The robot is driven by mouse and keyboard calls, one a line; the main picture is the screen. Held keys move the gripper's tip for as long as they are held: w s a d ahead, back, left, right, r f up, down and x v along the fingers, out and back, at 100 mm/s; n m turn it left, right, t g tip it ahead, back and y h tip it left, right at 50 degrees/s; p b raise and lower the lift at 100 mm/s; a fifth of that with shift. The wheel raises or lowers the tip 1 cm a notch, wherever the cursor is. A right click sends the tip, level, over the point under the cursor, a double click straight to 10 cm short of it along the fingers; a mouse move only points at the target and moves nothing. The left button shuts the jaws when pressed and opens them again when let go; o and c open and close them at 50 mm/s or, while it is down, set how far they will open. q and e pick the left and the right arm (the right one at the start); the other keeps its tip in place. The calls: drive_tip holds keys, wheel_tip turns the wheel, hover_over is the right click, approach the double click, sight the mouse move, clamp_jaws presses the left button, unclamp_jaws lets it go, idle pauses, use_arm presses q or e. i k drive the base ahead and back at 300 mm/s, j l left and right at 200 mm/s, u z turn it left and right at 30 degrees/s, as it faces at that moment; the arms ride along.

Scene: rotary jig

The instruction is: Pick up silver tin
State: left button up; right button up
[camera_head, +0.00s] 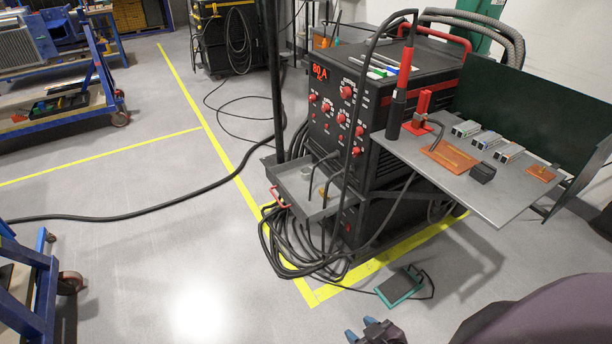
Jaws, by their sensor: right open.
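A small grey, round thing that may be the silver tin (307,171) sits in the shallow grey tray (283,180) on the front of the black welding machine; it is too small to be sure. My right gripper (359,330) is at the bottom edge, open and apparently empty, low in the picture and well apart from the tray. Part of it is cut off by the frame. My left gripper is not in view.
The welding machine (325,113) has a side shelf (440,173) carrying several small boxes and an orange plate. Black cables (290,250) hang below the tray. A green foot pedal (400,287) lies on the floor near my right gripper. Open floor lies left.

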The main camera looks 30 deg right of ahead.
sight(305, 172)
drive_tip(key=i+u, duration=0.25)
drive_tip(key=i, duration=1.3)
drive_tip(key=i+z, duration=0.1)
drive_tip(key=i, duration=0.75)
drive_tip(key=i+z, duration=0.15)
drive_tip(key=i, duration=0.7)
drive_tip(key=i+j+z, duration=0.1)
drive_tip(key=i, duration=0.8)
drive_tip(key=i+z, duration=0.5)
drive_tip(key=i+j+z, duration=0.2)
drive_tip(key=z, duration=0.3)
drive_tip(key=i+z, duration=0.2)
drive_tip(key=z, duration=0.25)
drive_tip(key=i+j+z, duration=0.2)
drive_tip(key=z, duration=0.25)
drive_tip(key=i+j+z, duration=0.15)
drive_tip(key=z, duration=0.3)
drive_tip(key=i+j+z, duration=0.1)
drive_tip(key=j+z, duration=0.2)
drive_tip(key=z, duration=0.15)
drive_tip(key=i+j+z, duration=0.1)
drive_tip(key=j+z, duration=0.2)
drive_tip(key=z, duration=0.15)
drive_tip(key=i+j+z, duration=0.15)
drive_tip(key=j+z, duration=0.25)
drive_tip(key=i+j+z, duration=0.1)
drive_tip(key=j+z, duration=0.25)
drive_tip(key=l, duration=0.1)
